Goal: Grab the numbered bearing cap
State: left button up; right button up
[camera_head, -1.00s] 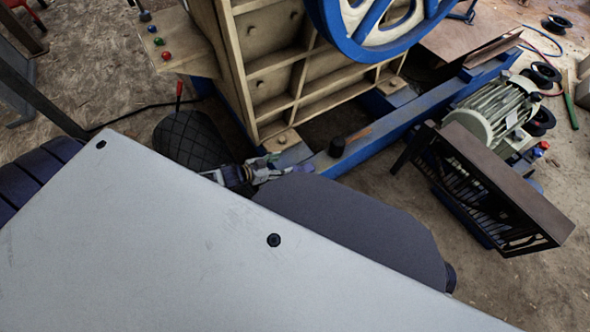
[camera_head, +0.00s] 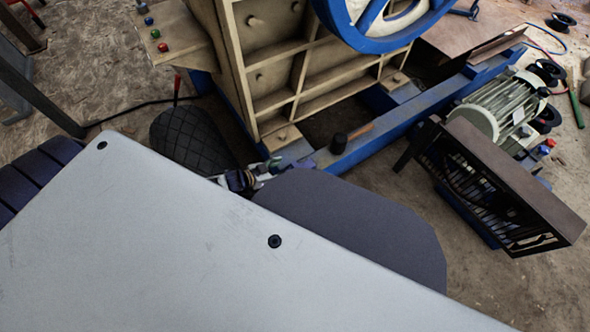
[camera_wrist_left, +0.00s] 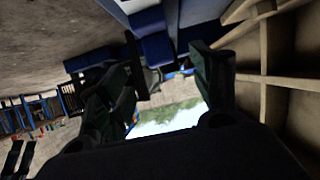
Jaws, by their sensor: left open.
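In the left wrist view the two dark green fingers of my left gripper (camera_wrist_left: 166,62) are spread apart. A dark shape shows between them, too dim to name, and I cannot make out anything held. My right gripper is not in view.
The beige ribbed crusher body (camera_head: 275,60) and its blue flywheel (camera_head: 345,30) rise behind the gripper. The blue beam (camera_head: 400,125) runs to the right. A motor (camera_head: 490,108) and a dark slatted guard (camera_head: 500,180) stand at the right. A button box (camera_head: 170,35) is upper left.

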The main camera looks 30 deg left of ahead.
aim_at(292, 168)
pick_arm(q)
jog(key=shift+f, duration=0.55)
jog(key=shift+w+d+f+b, duration=0.1)
jog(key=shift+w+f+b, duration=0.05)
jog(key=shift+b, duration=0.2)
jog(key=shift+w+d+f, duration=0.15)
jog(key=shift+w+d, duration=0.05)
jog(key=shift+w, duration=0.15)
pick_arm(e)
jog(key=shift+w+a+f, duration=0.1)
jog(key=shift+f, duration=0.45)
pick_arm(q)
jog(key=shift+w, duration=0.1)
jog(key=shift+b+x, duration=1.85)
jog(key=shift+x, duration=1.15)
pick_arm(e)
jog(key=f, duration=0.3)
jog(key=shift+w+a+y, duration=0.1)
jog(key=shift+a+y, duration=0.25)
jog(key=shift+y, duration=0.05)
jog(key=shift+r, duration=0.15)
